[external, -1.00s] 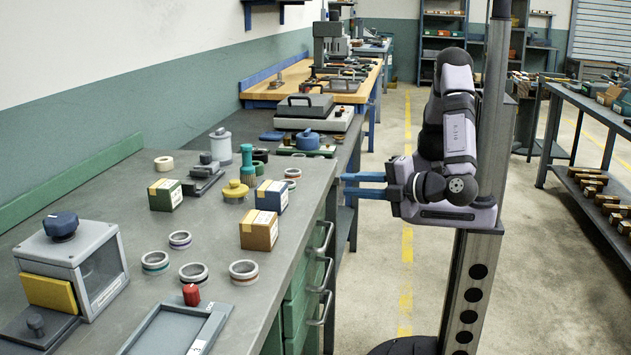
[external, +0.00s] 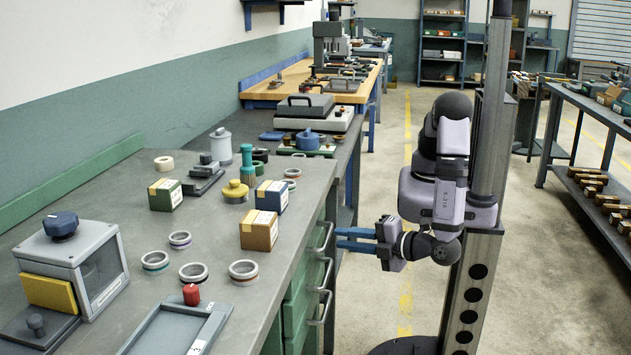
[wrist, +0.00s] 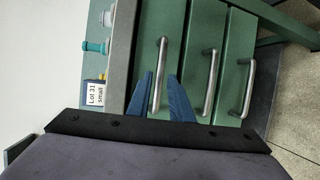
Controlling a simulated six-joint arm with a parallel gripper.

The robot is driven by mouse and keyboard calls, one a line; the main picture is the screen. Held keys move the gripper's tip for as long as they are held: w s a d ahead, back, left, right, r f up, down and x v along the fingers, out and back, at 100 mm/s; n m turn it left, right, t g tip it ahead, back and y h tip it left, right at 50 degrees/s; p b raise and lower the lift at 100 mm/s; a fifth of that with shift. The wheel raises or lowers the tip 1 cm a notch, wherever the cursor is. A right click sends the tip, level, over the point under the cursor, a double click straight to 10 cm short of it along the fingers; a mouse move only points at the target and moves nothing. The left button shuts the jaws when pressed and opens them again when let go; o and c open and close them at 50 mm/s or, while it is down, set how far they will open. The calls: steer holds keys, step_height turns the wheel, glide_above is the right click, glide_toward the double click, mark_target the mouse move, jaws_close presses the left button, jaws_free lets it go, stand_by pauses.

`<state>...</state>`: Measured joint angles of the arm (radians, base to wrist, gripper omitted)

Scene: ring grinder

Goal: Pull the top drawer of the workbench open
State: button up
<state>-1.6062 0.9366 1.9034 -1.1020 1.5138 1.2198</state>
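The top drawer (wrist: 166,22) of the green workbench is closed. Its metal bar handle (wrist: 160,62) is the one nearest the benchtop; it also shows at the bench's right side in the external view (external: 327,232). My gripper (wrist: 160,76) is open, its two blue fingers parted, one on each side of the top handle in the wrist view. In the external view my gripper (external: 339,238) points left at the bench front, its fingertips close to the top handle. I cannot tell whether the fingers touch the bar.
Two lower drawer handles (wrist: 210,82) (wrist: 247,88) are beside the top one. The grey benchtop (external: 215,225) carries rings, small boxes, a tray (external: 215,320) and a grinder housing (external: 75,250). The floor (external: 385,290) right of the bench is open up to my column.

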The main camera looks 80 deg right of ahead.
mark_target(330, 236)
steer(key=shift+p+x, duration=0.5)
steer(key=shift+x, duration=2.45)
jaws_close()
